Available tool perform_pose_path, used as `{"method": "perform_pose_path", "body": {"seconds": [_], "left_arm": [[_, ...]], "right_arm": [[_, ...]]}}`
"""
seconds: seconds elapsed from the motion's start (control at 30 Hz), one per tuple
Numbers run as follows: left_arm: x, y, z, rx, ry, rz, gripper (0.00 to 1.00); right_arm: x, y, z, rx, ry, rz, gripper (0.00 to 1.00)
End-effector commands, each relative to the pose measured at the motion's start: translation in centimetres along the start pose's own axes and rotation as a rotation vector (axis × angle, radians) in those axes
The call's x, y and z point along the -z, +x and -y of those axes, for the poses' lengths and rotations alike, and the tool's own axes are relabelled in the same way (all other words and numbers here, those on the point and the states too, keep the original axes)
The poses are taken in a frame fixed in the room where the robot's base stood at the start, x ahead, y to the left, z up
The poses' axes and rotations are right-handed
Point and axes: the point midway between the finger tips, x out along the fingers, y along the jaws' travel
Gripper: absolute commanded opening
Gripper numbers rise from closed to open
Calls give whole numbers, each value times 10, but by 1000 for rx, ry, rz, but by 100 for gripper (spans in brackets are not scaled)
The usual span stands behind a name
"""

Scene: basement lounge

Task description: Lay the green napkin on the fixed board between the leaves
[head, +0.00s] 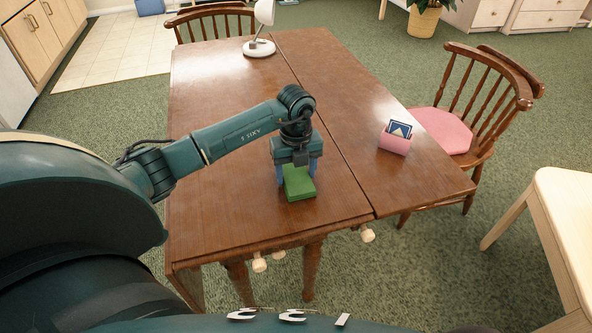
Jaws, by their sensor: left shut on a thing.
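The green napkin (300,188) looks like a thick folded rectangle in the head view, over the front part of the wooden table. My left gripper (298,174) points down and is shut on it, with a finger at each side of its far end. The near end of the napkin shows clear of the fingers. The fixed board (225,135) is the broad brown top left of a long dark seam, and the napkin is over it. The right leaf (375,120) is raised level beyond the seam. I cannot tell if the napkin touches the wood. My right gripper is not in view.
A pink holder (394,144) with a dark blue card stands on the right leaf. A white lamp (259,46) stands at the far end. Chairs stand at the far end (215,12) and right (480,95). Pale knobs (260,264) stick out below the front edge.

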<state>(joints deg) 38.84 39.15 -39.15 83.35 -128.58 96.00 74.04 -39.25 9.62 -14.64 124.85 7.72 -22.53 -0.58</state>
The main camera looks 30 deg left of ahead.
Motion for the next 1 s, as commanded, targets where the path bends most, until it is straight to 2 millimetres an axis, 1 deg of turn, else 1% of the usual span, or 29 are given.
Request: {"method": "perform_pose_path", "body": {"seconds": [0.03, 0.07, 0.3, 0.33, 0.53, 0.67, 0.77, 1.0], "left_arm": [[0, 3, 0, 0, 0, 0, 41], [0, 3, 0, 0, -1, 0, 64], [0, 2, 0, 0, -1, 0, 83], [0, 2, 0, 0, 0, 0, 84], [0, 1, 0, 0, 0, 0, 84], [0, -6, 0, 1, 0, 1, 84], [-2, -21, 0, 3, 0, 5, 84], [-1, -73, 0, 3, 1, 4, 84]], "right_arm": [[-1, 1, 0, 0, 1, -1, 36], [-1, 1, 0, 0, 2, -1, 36], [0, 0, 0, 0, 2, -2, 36], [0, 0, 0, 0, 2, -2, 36], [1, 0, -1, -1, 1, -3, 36], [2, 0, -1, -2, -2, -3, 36], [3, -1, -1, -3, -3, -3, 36], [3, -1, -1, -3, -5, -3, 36]]}}
